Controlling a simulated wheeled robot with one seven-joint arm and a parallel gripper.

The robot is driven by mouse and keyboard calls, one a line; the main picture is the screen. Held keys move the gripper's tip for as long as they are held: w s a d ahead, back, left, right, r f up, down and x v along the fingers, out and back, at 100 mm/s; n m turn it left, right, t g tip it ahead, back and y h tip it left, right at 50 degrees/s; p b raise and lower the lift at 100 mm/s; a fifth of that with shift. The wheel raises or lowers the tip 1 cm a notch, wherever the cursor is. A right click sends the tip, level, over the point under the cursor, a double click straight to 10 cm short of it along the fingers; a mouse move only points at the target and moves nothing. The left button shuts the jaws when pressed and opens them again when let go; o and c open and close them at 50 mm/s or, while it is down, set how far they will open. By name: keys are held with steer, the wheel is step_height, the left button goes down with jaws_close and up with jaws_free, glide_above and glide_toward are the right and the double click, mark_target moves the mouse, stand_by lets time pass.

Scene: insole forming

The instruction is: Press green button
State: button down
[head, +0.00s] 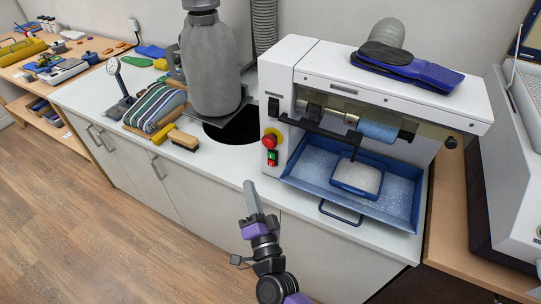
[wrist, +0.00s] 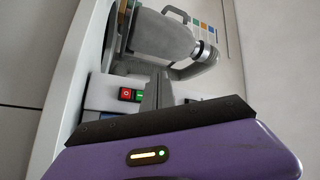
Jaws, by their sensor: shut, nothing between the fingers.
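The green button (head: 272,155) is on the front left of the white grinding machine (head: 310,62), in a small switch block below a red mushroom-shaped knob (head: 270,140). In the wrist view the green button (wrist: 139,95) shows beside a red button (wrist: 126,94), left of my fingers. My gripper (head: 250,187) is shut and empty. In the head view it stands in front of the counter edge, below and to the left of the button, with a visible gap. In the wrist view my gripper (wrist: 152,80) points toward the machine side.
A blue tray (head: 403,205) with a smaller bin of pale granules sits under the machine's roller. A grey bag (head: 210,75) hangs over a dark round opening. A striped insole form (head: 155,108) and a brush (head: 180,138) lie left on the counter (head: 215,165). The floor at left is clear.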

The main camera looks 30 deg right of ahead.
mark_target(271, 156)
steer(key=shift+w+d, duration=0.1)
steer(key=w+d+b, duration=0.5)
steer(key=d, duration=0.2)
stand_by(0.4)
stand_by(2.0)
steer(key=shift+w+d+b, duration=0.25)
steer(key=shift+d+b, duration=0.05)
steer(key=shift+b, duration=0.05)
